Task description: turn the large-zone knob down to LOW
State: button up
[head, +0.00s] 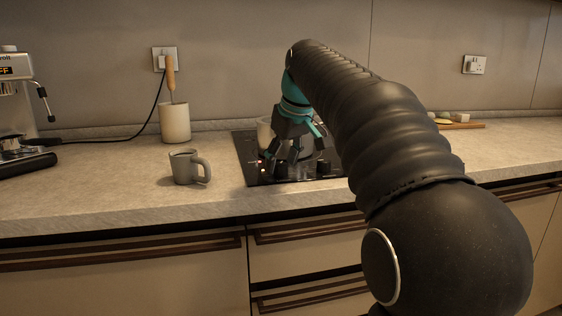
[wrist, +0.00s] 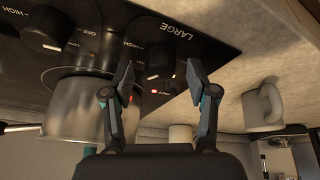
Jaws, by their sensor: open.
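The large-zone knob (wrist: 160,62) is black with a white mark and sits beside the printed LARGE label in the wrist view. Its mark shows near the lower edge of the knob there; I cannot tell which setting it points to. In the head view the knob (head: 281,170) is at the front left of the black hob (head: 250,151). My gripper (wrist: 160,82) is open and empty, its two fingers spread to either side of the knob in the wrist view. In the head view my gripper (head: 295,148) is above the hob's front; contact with the knob is not clear.
A second knob (wrist: 46,30) is beside it. A metal pot (wrist: 78,110) stands on the hob close to one finger. A lit red indicator (wrist: 154,92) is by the knob. A grey mug (head: 184,167) stands left of the hob, with bare counter around it.

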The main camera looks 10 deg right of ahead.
jog(key=shift+f, duration=0.25)
grip_shut()
jog(key=shift+n, duration=0.3)
jog(key=n+y, duration=0.1)
jog(key=n, duration=0.1)
jog(key=n+g+y, duration=0.1)
jog(key=n, duration=0.1)
jog(key=shift+w+d+n, duration=0.1)
jog(key=shift+w+n, duration=0.05)
jog(key=shift+n, duration=0.15)
jog(key=n+g, duration=0.1)
jog(key=n, duration=0.2)
jog(key=n+g+y, duration=0.1)
jog(key=n, duration=0.2)
jog(key=shift+w, duration=0.1)
jog(key=shift+n+g, duration=0.3)
jog(key=shift+n, duration=0.1)
